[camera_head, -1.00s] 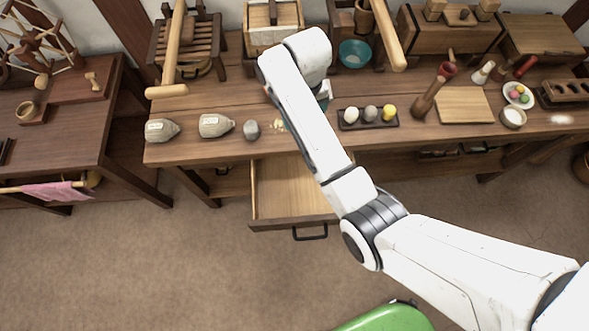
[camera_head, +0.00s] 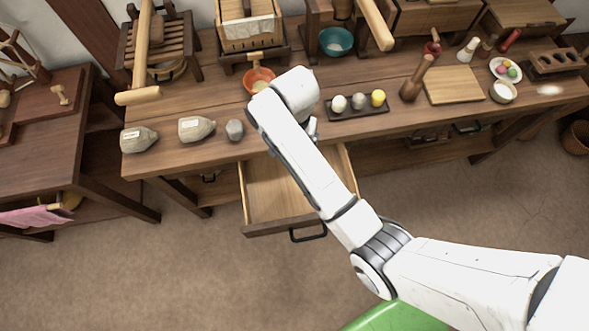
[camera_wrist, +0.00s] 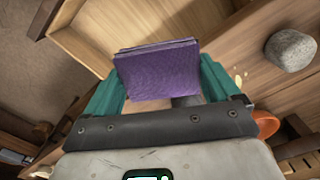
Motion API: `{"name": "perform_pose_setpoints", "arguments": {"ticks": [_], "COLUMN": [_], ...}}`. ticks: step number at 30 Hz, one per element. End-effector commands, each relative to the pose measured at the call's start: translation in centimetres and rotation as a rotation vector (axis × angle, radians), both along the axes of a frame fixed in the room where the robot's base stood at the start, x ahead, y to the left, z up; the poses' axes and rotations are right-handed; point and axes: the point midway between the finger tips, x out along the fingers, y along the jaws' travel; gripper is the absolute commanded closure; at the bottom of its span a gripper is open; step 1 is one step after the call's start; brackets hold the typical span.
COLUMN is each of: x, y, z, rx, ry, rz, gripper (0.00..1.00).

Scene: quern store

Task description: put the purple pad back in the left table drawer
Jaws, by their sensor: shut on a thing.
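The purple pad (camera_wrist: 158,70) is between the teal fingers of my gripper (camera_wrist: 160,76) in the wrist view. My gripper is shut on it and holds it by its sides. The left table drawer (camera_head: 268,193) is pulled open below the table's front edge, and its visible floor is bare. In the wrist view the pale drawer wall (camera_wrist: 82,48) shows beyond the pad, with the pad apart from it as far as I can tell. In the head view my arm hides the pad, most of the gripper and part of the drawer.
On the table (camera_head: 180,160) near its front edge are two labelled sacks (camera_head: 197,129), a grey stone (camera_head: 235,130) and a dark tray (camera_head: 346,114) of balls. An orange bowl (camera_head: 258,80) is behind my arm. Floor in front of the drawer is clear.

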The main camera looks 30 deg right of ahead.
Motion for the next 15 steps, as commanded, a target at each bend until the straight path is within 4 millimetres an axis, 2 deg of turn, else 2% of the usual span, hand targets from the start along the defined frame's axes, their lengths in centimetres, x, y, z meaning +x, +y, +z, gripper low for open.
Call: {"name": "perform_pose_setpoints", "arguments": {"ticks": [1, 3, 15], "x": [-0.8, -1.7, -6.4], "y": [0.0, 0.0, -0.5], "z": [-1.5, -2.7, -8.1], "rx": [-0.001, -0.001, -0.009], "ry": [0.002, 0.003, 0.006], "rz": [-0.076, -0.198, -0.845], "gripper": [0.39, 0.39, 0.39]}}
